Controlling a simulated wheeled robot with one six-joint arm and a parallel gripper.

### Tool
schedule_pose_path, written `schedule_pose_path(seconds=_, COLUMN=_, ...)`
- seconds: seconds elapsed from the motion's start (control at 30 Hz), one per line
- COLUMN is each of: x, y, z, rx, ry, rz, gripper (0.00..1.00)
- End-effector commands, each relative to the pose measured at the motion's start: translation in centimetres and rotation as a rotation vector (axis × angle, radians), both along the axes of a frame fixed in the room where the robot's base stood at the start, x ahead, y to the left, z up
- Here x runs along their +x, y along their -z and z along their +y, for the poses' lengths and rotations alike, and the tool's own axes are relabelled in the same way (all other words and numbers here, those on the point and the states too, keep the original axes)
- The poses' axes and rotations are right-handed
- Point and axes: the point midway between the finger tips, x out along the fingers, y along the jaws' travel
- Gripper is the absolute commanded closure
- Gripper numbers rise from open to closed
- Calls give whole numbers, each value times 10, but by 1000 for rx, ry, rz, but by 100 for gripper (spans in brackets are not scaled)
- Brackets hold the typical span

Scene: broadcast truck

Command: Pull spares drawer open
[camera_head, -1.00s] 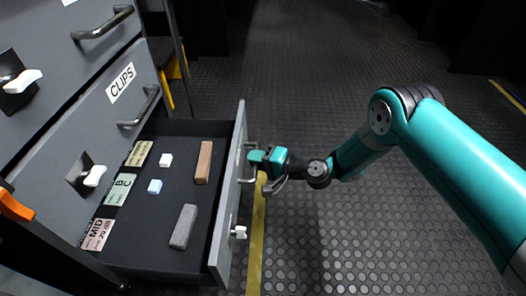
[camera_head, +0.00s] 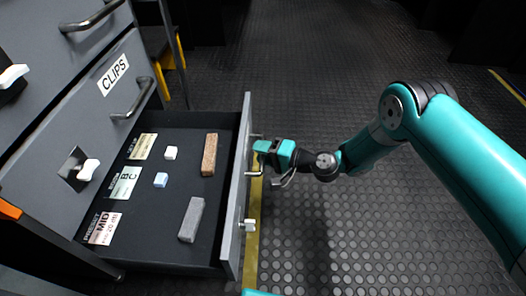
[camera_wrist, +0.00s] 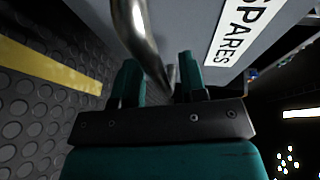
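The spares drawer (camera_head: 238,190) is the lowest drawer of the grey cabinet, and it stands well open. Its front bears a SPARES label (camera_wrist: 240,32) in the wrist view. A metal bar handle (camera_head: 254,174) is on the front; it also shows in the wrist view (camera_wrist: 138,28). My gripper (camera_head: 262,150) is at this handle from the right. In the wrist view the bar runs between the two teal fingers (camera_wrist: 160,82), which are closed around it. The exact finger contact is partly hidden.
Inside the drawer lie a brown block (camera_head: 209,154), a grey block (camera_head: 191,219), two small pale cubes and paper labels. The CLIPS drawer (camera_head: 100,110) above is shut. The studded floor (camera_head: 340,225) to the right is clear, with a yellow line (camera_head: 251,250) beside the drawer.

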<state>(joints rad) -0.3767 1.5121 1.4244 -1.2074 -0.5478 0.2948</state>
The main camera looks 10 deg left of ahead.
Motion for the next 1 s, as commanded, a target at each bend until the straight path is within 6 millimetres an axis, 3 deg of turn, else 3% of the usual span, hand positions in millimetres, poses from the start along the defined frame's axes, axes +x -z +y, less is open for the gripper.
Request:
schedule_pose_path(seconds=0.27, x=1, y=-1, z=-1, rx=1, ry=3, rz=-2, gripper=61)
schedule_pose_path(seconds=0.43, x=-2, y=-7, z=-17, rx=-1, ry=5, rz=1, gripper=61)
schedule_pose_path(seconds=1.0, x=-35, y=-33, z=-144, rx=2, ry=6, rz=4, gripper=61)
